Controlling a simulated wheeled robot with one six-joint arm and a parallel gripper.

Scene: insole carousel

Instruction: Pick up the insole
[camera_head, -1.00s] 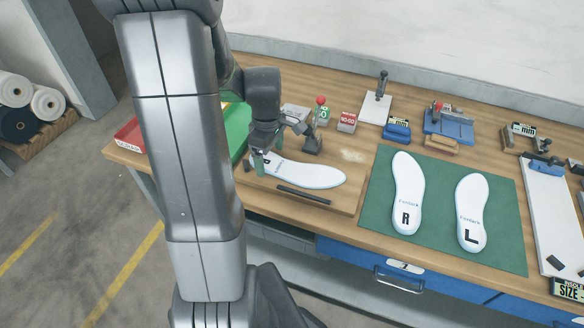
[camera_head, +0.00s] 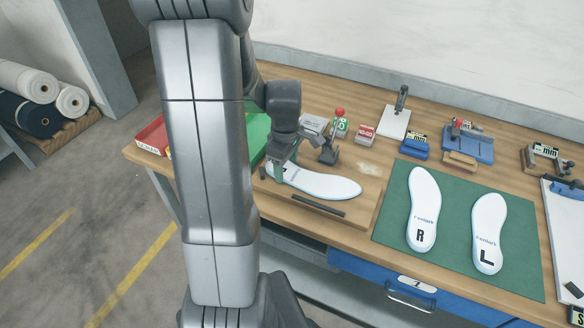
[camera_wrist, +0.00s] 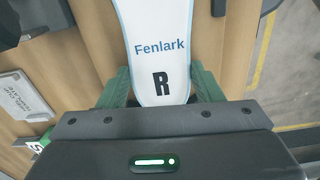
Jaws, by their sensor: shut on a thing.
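A white insole with a thin blue edge (camera_head: 325,186) lies lengthwise over a raised wooden board (camera_head: 345,222) on the workbench. My gripper (camera_head: 278,172) is shut on this insole at the heel end. In the wrist view its green fingers (camera_wrist: 163,88) stand on both sides of the heel. My gripper hides the heel in the head view. I cannot tell whether the insole is lifted off the board.
A second pair of insoles, marked R (camera_head: 422,210) and L (camera_head: 488,235), lies on a green mat (camera_head: 455,235) to the right. A dark bar (camera_head: 318,204) lies in front of the held insole. A red-knobbed device (camera_head: 339,122) and small boxes stand behind it.

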